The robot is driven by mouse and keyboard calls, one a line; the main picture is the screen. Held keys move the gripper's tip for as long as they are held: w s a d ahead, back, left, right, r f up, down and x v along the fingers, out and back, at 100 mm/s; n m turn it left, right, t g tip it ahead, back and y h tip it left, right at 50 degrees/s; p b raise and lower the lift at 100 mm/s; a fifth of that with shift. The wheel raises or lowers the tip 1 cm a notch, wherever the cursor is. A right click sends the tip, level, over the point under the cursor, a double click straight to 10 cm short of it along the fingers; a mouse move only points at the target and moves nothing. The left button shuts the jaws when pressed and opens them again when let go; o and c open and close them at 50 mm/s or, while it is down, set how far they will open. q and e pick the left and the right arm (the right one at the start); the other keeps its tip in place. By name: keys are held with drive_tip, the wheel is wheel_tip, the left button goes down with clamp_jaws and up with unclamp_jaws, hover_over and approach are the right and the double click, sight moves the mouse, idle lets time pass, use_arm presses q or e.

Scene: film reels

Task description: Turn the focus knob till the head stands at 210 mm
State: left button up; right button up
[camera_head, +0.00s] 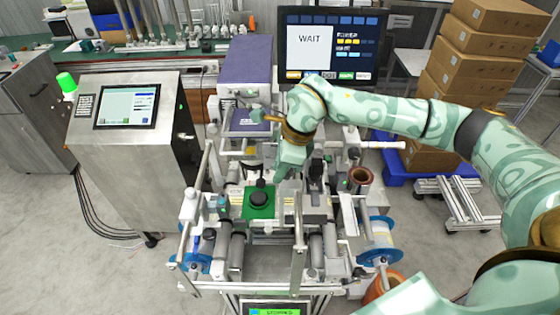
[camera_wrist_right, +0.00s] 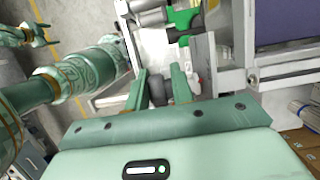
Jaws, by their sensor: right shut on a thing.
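My right gripper (camera_head: 277,178) reaches down into the middle of the machine. In the right wrist view its two green fingers (camera_wrist_right: 159,88) are closed around a dark grey knob (camera_wrist_right: 157,93), seemingly the focus knob. In the head view the knob is hidden behind the hand. The monitor (camera_head: 333,45) reads WAIT in large letters; its smaller lines are too small to read. I cannot read the head's height. My left gripper (camera_wrist_right: 46,35) shows small at the upper left of the right wrist view, its fingers apart and empty, away from the machine.
A black round part on a green plate (camera_head: 258,203) sits just left of the right hand. A purple box (camera_head: 246,62) stands behind. A steel cabinet with a screen (camera_head: 127,106) is at left, stacked cartons (camera_head: 470,60) at right. Rails and rollers crowd the machine's front.

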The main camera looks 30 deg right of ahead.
drive_tip(key=shift+a+r, duration=0.1)
idle(0.3)
drive_tip(key=o, duration=0.8)
drive_tip(key=shift+s, duration=0.15)
drive_tip(key=shift+s+r, duration=0.1)
drive_tip(key=shift+s, duration=0.15)
drive_tip(key=shift+w, duration=0.2)
drive_tip(key=b+v, duration=0.1)
drive_tip(key=v, duration=1.5)
